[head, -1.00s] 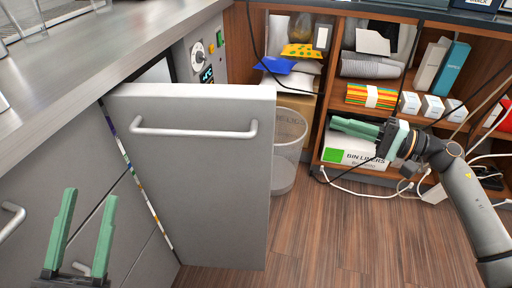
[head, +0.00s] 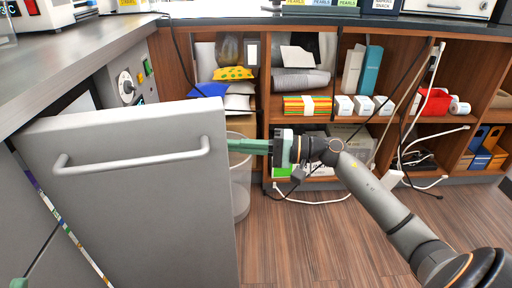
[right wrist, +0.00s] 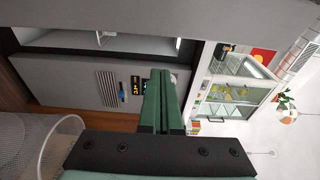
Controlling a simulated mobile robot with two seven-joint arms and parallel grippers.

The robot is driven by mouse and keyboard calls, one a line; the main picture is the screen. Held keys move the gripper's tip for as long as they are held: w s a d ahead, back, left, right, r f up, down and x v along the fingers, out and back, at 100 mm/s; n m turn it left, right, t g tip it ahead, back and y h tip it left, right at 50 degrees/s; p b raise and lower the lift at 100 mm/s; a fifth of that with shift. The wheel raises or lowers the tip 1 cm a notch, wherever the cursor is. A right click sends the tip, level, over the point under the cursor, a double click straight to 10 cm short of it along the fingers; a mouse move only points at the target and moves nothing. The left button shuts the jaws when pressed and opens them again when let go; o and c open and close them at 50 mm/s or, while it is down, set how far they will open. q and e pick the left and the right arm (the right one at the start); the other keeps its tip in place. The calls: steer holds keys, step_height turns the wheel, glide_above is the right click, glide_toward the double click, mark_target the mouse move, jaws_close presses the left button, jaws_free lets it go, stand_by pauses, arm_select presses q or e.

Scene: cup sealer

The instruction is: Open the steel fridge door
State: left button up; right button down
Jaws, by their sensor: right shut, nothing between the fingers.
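The steel fridge door (head: 130,180) stands swung out from the counter front, with a horizontal bar handle (head: 130,155) across its upper part. A coloured strip runs down its left edge. My right gripper (head: 234,146) is shut and empty at the door's free right edge, its fingers pointing left. Whether the fingertips touch the door or pass behind it I cannot tell. In the right wrist view, the shut green fingers (right wrist: 160,76) lie in front of the cabinet front with the control panel. Only a fingertip of my left gripper (head: 18,283) shows at the bottom left.
A wire mesh bin (head: 241,190) stands just behind the door's free edge. A control panel (head: 128,85) with a dial is behind the door. Wooden shelves (head: 345,120) with boxes and cables line the back. The floor (head: 315,235) at front right is open.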

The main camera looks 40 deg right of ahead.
steer(key=shift+s+a, duration=0.6)
steer(key=shift+a, duration=0.15)
steer(key=shift+s+a, duration=0.55)
steer(key=shift+a, duration=0.2)
